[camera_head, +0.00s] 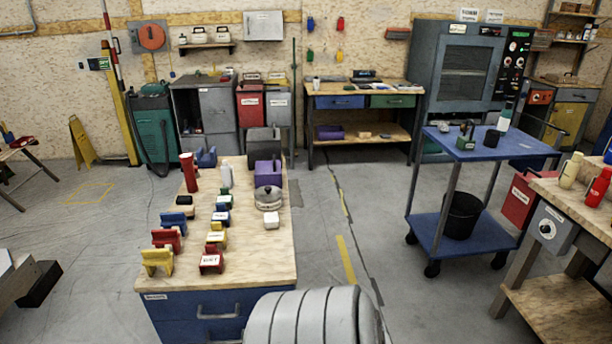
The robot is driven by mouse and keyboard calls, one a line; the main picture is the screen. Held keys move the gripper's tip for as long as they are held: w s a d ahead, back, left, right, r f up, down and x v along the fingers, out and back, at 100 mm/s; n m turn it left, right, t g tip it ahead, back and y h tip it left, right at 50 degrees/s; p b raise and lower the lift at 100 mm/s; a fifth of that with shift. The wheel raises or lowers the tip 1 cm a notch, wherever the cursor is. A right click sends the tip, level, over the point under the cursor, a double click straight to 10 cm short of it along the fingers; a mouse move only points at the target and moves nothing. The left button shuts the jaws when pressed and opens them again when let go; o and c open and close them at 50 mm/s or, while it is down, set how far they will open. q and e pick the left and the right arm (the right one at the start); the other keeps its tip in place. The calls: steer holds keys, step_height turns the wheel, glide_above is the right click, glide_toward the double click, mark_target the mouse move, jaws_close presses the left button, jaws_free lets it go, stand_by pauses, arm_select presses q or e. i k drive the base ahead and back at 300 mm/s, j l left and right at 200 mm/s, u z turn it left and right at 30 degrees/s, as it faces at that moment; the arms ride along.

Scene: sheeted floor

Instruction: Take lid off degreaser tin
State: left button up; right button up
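A low, round grey metal container with a knob-like top (268,198) stands at the right edge of the wooden-topped bench (262,262). It looks lidded, but I cannot read a label, so I cannot tell if it is the degreaser tin. A red cylinder (189,172) and a white bottle (226,174) stand further left on the same bench. A grey ribbed part of my own body shows at the bottom centre. Neither of my grippers is in view.
Several small coloured holders (158,260) fill the bench's left half. A purple box (268,174) stands behind the round container. A blue trolley (478,147) stands to the right, with open floor between. A worktable (560,208) with bottles is at far right.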

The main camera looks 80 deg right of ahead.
mark_target(265, 193)
steer(key=z, duration=2.4)
steer(key=u, duration=0.45)
